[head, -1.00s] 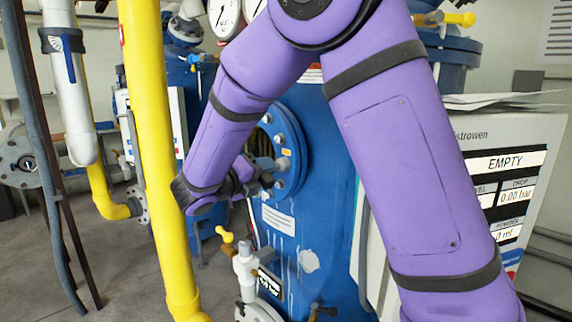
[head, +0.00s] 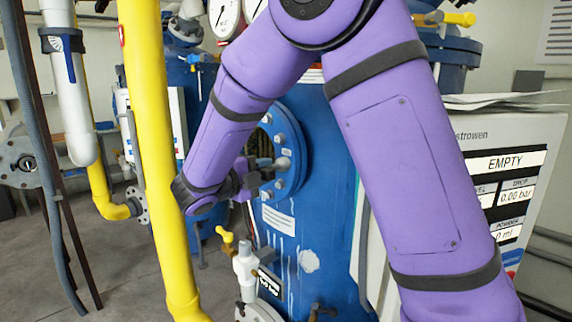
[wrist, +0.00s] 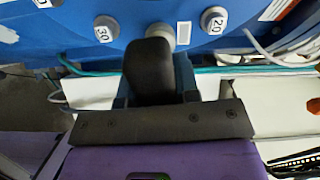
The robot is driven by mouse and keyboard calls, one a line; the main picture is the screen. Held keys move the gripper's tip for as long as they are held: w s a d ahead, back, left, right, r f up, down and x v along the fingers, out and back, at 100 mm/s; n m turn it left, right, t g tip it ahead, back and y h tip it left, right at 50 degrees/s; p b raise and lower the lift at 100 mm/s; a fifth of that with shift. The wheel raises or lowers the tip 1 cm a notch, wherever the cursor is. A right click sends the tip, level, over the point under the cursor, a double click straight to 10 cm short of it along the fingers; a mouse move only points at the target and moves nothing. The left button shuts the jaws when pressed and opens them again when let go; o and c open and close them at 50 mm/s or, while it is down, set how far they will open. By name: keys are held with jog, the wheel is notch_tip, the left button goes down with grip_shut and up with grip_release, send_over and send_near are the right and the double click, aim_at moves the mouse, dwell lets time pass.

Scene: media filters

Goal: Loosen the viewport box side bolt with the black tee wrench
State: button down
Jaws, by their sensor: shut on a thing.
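The viewport box is a round blue flange (head: 297,140) with a ring of bolts on the blue vessel, left of my upper arm in the head view. My gripper (head: 264,172) is at its lower left rim. In the wrist view my gripper (wrist: 155,90) is shut on the black tee wrench (wrist: 150,65), whose rounded black handle fills the jaws.
A thick yellow pipe (head: 150,150) stands close left of my wrist. A small valve with a yellow handle (head: 226,237) sits below it. A panel reading EMPTY (head: 505,162) stands at right. Cables (wrist: 230,70) run below the flange in the wrist view.

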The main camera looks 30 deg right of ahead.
jog(key=shift+n, duration=2.5)
jog(key=shift+m, duration=0.3)
jog(key=shift+v, duration=1.5)
jog(key=v, duration=0.4)
jog(key=shift+m, duration=3)
